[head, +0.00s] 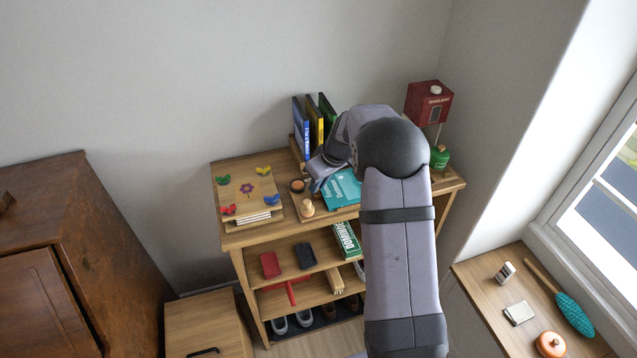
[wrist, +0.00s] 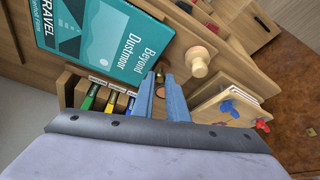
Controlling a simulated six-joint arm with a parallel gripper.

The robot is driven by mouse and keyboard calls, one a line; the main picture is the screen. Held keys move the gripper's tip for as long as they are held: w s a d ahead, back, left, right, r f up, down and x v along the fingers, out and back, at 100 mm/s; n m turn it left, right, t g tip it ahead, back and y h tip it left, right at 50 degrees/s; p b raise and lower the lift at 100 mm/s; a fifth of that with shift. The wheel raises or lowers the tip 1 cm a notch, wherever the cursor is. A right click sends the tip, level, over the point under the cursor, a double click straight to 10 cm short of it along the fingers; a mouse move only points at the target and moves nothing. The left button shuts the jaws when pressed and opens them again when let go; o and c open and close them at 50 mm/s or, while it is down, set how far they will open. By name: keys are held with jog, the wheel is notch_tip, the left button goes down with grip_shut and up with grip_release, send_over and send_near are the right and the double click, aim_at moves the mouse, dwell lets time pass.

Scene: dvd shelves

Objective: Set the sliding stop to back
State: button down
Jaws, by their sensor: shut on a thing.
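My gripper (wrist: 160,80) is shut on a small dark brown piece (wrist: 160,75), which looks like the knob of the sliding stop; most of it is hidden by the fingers. In the head view my gripper (head: 316,184) is low over the shelf top, in front of the upright cases and beside a small round dish (head: 297,185). The wooden rack (wrist: 68,88) with upright cases stands beside the fingers in the wrist view. The stop's track and its position along it cannot be made out.
A teal book (head: 342,190) lies flat right of the gripper. A wooden peg-like piece (head: 307,208) stands at the front edge.

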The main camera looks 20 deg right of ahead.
jog(key=shift+a+b, duration=0.4)
jog(key=shift+a, duration=1.2)
jog(key=c, duration=1.7)
grip_release()
jog(key=shift+d, duration=0.1)
jog(key=shift+c, duration=0.2)
jog(key=b+v, duration=0.2)
jog(key=v, duration=0.5)
jog(key=shift+r, duration=0.2)
jog(key=shift+s, duration=0.1)
